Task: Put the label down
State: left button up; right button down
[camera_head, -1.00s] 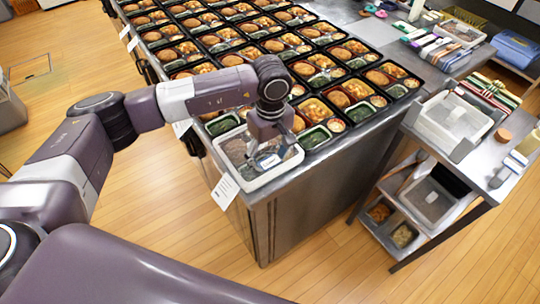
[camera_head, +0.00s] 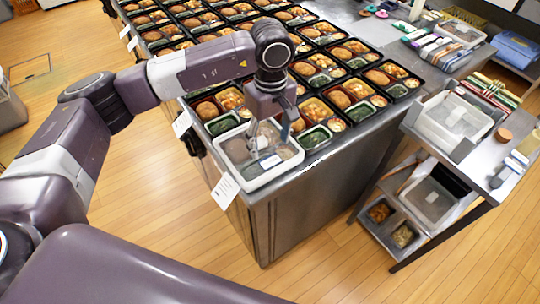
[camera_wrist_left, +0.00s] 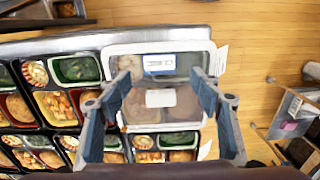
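The label (camera_head: 270,162), a small white rectangle with a blue print, lies flat on a white-rimmed tray (camera_head: 272,178) at the table's near corner. In the left wrist view the label (camera_wrist_left: 158,64) lies near the upper rim of the tray (camera_wrist_left: 160,47). A second, plain white patch (camera_wrist_left: 160,98) shows lower on the tray. My left gripper (camera_head: 263,146) points down above the tray. In the left wrist view my left gripper (camera_wrist_left: 160,105) has its fingers wide apart, with nothing held between them. My right gripper is not in view.
Rows of filled black bento trays (camera_head: 340,90) cover the table behind the white tray. A paper tag (camera_head: 225,190) hangs at the table's front edge. A side cart (camera_head: 470,165) with a clear bin (camera_head: 455,118) stands to the right. The wooden floor in front is clear.

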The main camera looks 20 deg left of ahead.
pick_arm(q)
notch_tip(320, 180, up, 6)
jog(key=b, duration=0.1)
jog(key=shift+r, duration=0.25)
dwell(0.4)
